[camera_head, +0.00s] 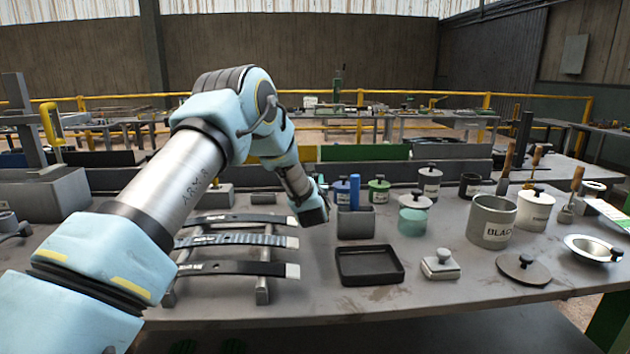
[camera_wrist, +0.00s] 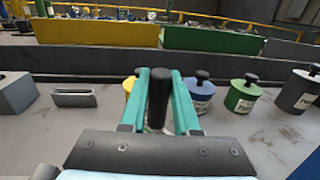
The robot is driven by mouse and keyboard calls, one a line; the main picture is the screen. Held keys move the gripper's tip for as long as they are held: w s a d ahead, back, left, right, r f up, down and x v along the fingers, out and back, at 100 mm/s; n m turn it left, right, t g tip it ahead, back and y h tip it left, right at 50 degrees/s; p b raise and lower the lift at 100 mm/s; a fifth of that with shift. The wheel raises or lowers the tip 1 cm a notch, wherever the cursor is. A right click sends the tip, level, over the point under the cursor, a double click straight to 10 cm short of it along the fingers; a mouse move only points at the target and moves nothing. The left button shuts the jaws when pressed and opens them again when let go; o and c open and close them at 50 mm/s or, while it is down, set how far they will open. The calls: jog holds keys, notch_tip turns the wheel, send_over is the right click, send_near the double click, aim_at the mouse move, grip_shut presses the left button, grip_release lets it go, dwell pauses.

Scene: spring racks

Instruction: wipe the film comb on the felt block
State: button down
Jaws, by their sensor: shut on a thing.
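My gripper (camera_head: 312,212) hangs above the bench behind the spring rack's right end. In the wrist view, its teal fingers (camera_wrist: 160,74) are shut on an upright black handle (camera_wrist: 157,98), perhaps the film comb's. Its lower end is hidden, so no comb teeth show. No block is clearly marked as felt. A grey block (camera_head: 355,223) with an upright blue piece (camera_head: 354,188) stands right of my gripper. I cannot tell which block is the felt one.
Dark leaf springs (camera_head: 230,241) lie across a metal rack at left. Lidded pots in blue (camera_head: 341,192) and green (camera_head: 379,192) stand behind. A grey can (camera_head: 492,224) and a lid (camera_head: 523,268) are at right. Bare bench shows around the tray.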

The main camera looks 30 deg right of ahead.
jog(key=shift+s+f+b, duration=0.1)
jog(key=shift+f+b, duration=0.7)
jog(key=shift+b, duration=0.6)
dwell(3.2)
jog(key=shift+r, duration=3.8)
jog(key=shift+w, duration=0.2)
